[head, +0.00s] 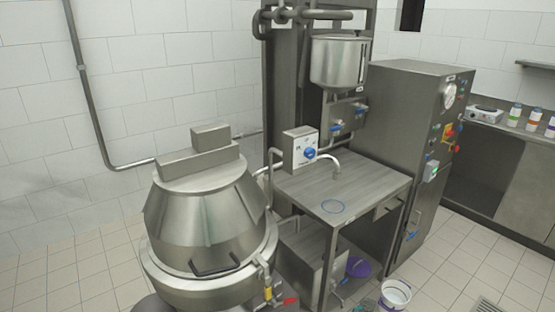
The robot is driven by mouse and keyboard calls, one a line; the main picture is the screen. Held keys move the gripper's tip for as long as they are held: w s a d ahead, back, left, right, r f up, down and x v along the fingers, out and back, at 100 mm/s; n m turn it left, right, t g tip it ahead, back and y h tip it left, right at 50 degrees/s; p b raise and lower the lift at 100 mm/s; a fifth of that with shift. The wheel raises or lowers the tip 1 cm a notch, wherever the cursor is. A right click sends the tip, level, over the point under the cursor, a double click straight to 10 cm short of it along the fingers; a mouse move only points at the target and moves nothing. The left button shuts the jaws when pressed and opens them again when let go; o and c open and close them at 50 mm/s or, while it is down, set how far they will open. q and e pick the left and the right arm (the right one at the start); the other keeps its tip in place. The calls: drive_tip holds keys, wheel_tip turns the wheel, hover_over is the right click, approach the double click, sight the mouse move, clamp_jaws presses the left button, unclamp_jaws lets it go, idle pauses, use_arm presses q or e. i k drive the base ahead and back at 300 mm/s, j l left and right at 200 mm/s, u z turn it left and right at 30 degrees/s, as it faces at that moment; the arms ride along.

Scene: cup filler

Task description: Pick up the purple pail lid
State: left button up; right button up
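A purple round object (359,267), which looks like the pail lid, is low down beside the steel table's right legs. A table leg and the frame partly hide it, and I cannot tell if it lies flat or leans. A white pail (396,294) with a blue band stands on the floor to its right, nearer to me. Neither of my grippers shows in the head view.
A steel table (370,187) with a blue ring mark (333,207) stands above the lid. A large steel vessel (207,215) is at left. A tall steel cabinet (400,130) is behind. Tiled floor (440,265) is clear at right; a drain grate (488,305) lies there.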

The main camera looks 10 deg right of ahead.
sight(357, 267)
drive_tip(key=i+l+u, duration=0.1)
drive_tip(key=l, duration=0.65)
drive_tip(key=i+l+u, duration=0.1)
drive_tip(key=i+l, duration=0.15)
drive_tip(key=l, duration=0.5)
drive_tip(key=i+l, duration=0.15)
drive_tip(key=l, duration=0.6)
drive_tip(key=i+l+u, duration=0.15)
drive_tip(key=l, duration=0.65)
drive_tip(key=i+l+u, duration=0.1)
drive_tip(key=l, duration=0.65)
drive_tip(key=l+u, duration=0.1)
drive_tip(key=l, duration=0.7)
drive_tip(key=i, duration=0.05)
